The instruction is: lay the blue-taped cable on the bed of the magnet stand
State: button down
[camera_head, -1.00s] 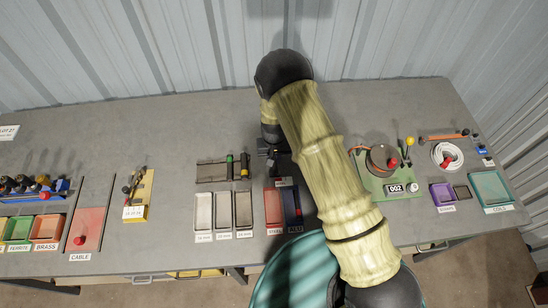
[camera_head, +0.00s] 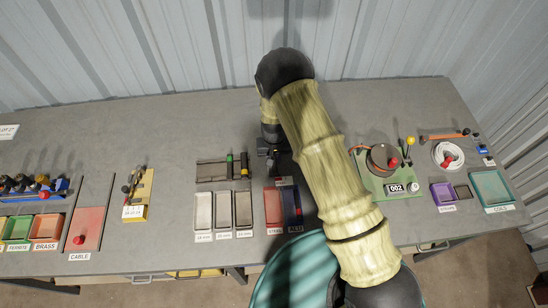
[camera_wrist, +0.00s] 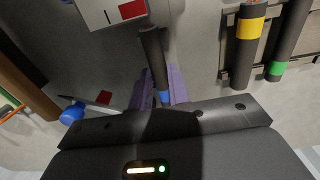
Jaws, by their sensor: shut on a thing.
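My gripper (camera_wrist: 158,88), with its purple fingers, is shut on the blue-taped cable (camera_wrist: 153,50) in the wrist view. It is a short dark piece, and its blue tape band shows between the fingertips. Its far end reaches close to a pale block with a red patch (camera_wrist: 112,10). A second pale piece with a red patch and a blue knob (camera_wrist: 72,112) lies to the left. These look like parts of the magnet stand, but I cannot be sure. I cannot tell whether the cable touches a surface. In the head view my arm hides much of this area.
A rack (camera_head: 210,172) with a yellow-taped cable (camera_wrist: 247,45) and a green-taped cable (camera_wrist: 287,40) is close by. A green device (camera_head: 388,178) is right of my arm.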

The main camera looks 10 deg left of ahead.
jog(key=shift+f, duration=0.2)
jog(key=shift+w+f+b, duration=0.1)
jog(key=shift+f+b, duration=0.15)
jog(key=shift+b, duration=0.05)
jog(key=shift+a+f, duration=0.1)
jog(key=c, duration=1.3)
grip_release()
jog(key=shift+o, duration=0.2)
jog(key=shift+r+p, duration=2)
jog(key=shift+r, duration=1.5)
